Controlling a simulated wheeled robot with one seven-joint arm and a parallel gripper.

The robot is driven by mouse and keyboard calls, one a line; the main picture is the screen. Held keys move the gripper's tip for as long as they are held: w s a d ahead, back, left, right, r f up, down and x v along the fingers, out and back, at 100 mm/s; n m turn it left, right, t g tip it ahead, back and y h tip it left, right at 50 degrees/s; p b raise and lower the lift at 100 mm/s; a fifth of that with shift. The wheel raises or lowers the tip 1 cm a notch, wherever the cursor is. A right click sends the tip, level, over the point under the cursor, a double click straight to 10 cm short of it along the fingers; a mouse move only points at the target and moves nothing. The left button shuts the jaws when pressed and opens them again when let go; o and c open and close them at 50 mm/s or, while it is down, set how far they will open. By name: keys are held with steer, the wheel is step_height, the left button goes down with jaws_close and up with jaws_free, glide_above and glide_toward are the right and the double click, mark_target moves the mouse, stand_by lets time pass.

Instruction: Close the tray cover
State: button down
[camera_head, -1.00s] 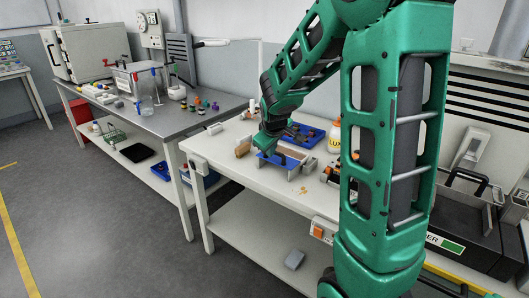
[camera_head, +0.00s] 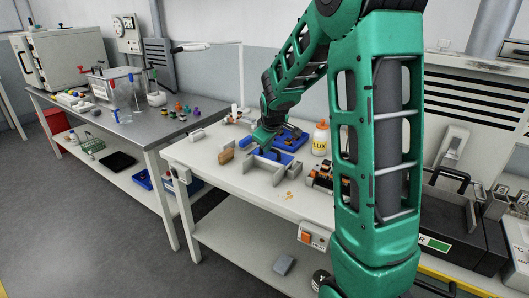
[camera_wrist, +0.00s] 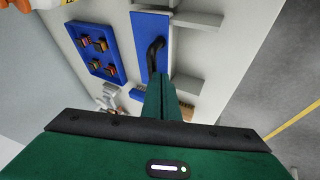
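The tray cover is a flat blue panel with a black bar handle; it lies over pale grey walls on the white table, seen in the wrist view (camera_wrist: 143,28) and the head view (camera_head: 271,156). My gripper (camera_wrist: 162,84) is at the handle (camera_wrist: 154,57), its green fingers close together. The fingers overlap the near end of the handle, and I cannot tell whether they grip it. In the head view my gripper (camera_head: 266,140) is over the cover. A blue tray with several small connectors (camera_wrist: 103,42) lies beside the cover in the wrist view.
A yellow-labelled bottle (camera_head: 320,141) and dark devices (camera_head: 326,178) stand right of the cover. A tan block (camera_head: 226,156) lies to its left. The grey bench (camera_head: 160,126) at left holds instruments and coloured parts.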

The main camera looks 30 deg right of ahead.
steer(key=shift+d, duration=0.4)
steer(key=s+a+r, duration=0.7)
steer(key=r, duration=0.2)
steer(key=s+f+m+g+y, duration=0.1)
steer(key=s+f+m+g, duration=0.1)
steer(key=s, duration=0.9)
steer(key=s+f+m+g+y, duration=0.1)
steer(key=s+m, duration=0.3)
steer(key=s, duration=0.7)
steer(key=s+f+m+g+y, duration=0.1)
steer(key=s+f+m+g, duration=0.2)
steer(key=s, duration=0.8)
steer(key=shift+s+a+f+m, duration=0.15)
steer(key=shift+s+a+m, duration=0.15)
steer(key=shift+m, duration=0.2)
